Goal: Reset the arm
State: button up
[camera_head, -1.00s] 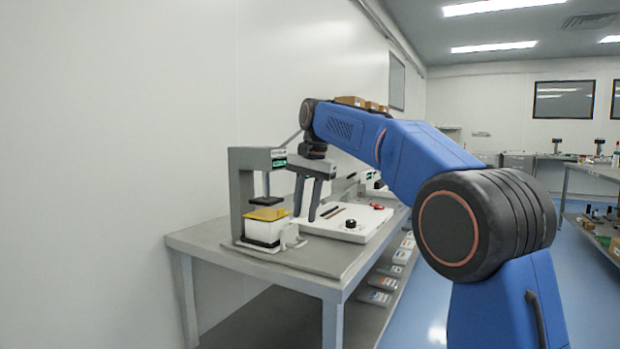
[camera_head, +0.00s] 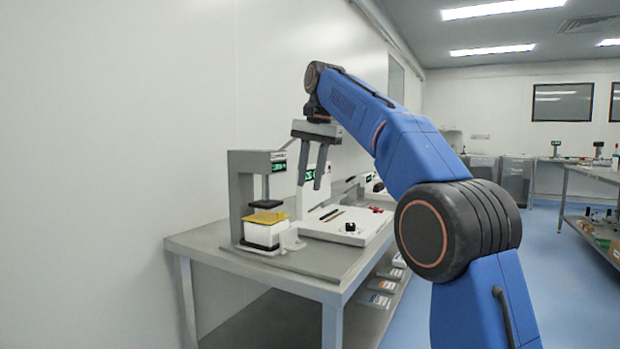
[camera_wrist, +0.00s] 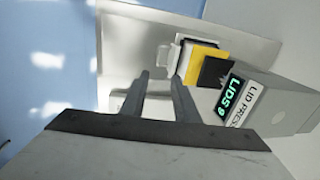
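My gripper (camera_head: 312,169) hangs from my blue arm above the workbench, in the air to the right of the lid press (camera_head: 247,203). Its two grey fingers point down, stand apart and hold nothing. In the wrist view the fingers of my gripper (camera_wrist: 159,80) also show a clear gap between them. The press holds a white box with a yellow lid (camera_head: 266,217) under its dark press plate (camera_head: 265,204). In the wrist view the yellow lid (camera_wrist: 203,65) lies to the right of the fingers.
The grey workbench (camera_head: 215,240) stands against the white wall. A white tray (camera_head: 330,231) with a black knob, dark sticks and a red item lies below my gripper. Packets (camera_head: 380,285) lie on the lower shelf. The blue floor (camera_head: 560,290) at the right is open.

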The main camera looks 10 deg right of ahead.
jog(key=s+d+f+n+t, duration=0.1)
jog(key=s+d+f+n, duration=0.1)
jog(key=s+d+f, duration=0.6)
jog(key=s+d+f+n+t, duration=0.15)
jog(key=s+d, duration=0.35)
jog(key=s, duration=0.7)
jog(key=s+d+f+n, duration=0.1)
jog(key=s+d+f, duration=0.2)
jog(key=s+f, duration=0.8)
jog(key=s+d+f+n+t+h, duration=0.1)
jog(key=s+d+f+n, duration=0.1)
jog(key=s+f, duration=1)
notch_tip(320, 180, down, 5)
jog(key=shift+d+r+h, duration=0.1)
jog(key=shift+d+h, duration=0.2)
jog(key=shift+d, duration=0.5)
